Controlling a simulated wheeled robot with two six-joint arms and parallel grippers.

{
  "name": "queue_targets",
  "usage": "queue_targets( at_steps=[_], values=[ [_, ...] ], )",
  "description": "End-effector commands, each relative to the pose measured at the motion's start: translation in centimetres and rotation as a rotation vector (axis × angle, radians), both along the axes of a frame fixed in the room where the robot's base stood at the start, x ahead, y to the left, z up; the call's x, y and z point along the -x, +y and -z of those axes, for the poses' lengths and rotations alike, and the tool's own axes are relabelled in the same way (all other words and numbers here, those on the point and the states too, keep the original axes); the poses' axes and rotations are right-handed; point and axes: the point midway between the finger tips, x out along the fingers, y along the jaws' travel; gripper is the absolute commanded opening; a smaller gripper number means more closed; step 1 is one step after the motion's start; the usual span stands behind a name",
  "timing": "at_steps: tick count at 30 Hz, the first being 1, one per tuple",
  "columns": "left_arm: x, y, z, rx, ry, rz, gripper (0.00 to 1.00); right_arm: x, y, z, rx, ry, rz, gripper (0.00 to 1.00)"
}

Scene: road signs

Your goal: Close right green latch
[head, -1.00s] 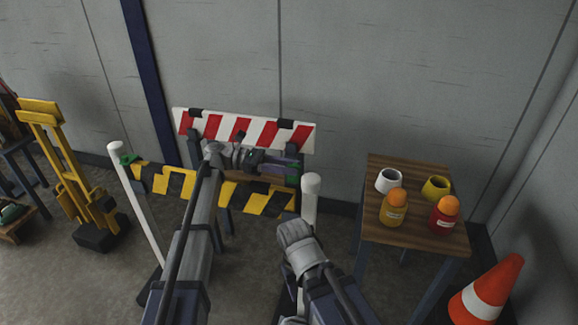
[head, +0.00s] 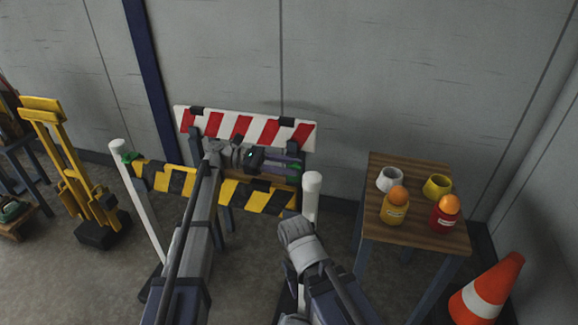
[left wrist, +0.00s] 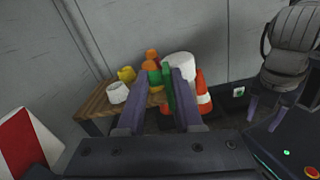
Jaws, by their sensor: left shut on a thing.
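My left gripper (head: 290,164) is at the right end of the yellow-and-black barrier board (head: 245,196), just left of the right white post (head: 311,200). Its purple fingers are shut on the right green latch (head: 294,166). In the left wrist view, the green latch (left wrist: 168,88) stands between the two fingers, with the white post top (left wrist: 180,66) just beyond. The fingers hide part of the latch, so I cannot tell whether it is engaged. My right arm's grey joint shows in front of the post; its gripper is hidden.
A red-and-white board (head: 248,128) stands behind. The left post (head: 138,200) carries another green latch (head: 131,157). On the right are a wooden table (head: 425,220) with cups and bottles, and an orange cone (head: 487,290). My right arm is close to the right post.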

Motion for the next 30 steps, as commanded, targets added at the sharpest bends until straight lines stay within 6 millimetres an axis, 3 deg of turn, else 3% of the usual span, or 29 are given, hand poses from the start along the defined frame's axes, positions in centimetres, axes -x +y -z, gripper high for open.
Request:
queue_targets(
  at_steps=[30],
  values=[
    [-0.13,0.13,-0.21,0.021,-0.048,-0.008,0.00,0.00,0.00,-0.09,0.000,0.000,0.000,0.52]
  ],
)
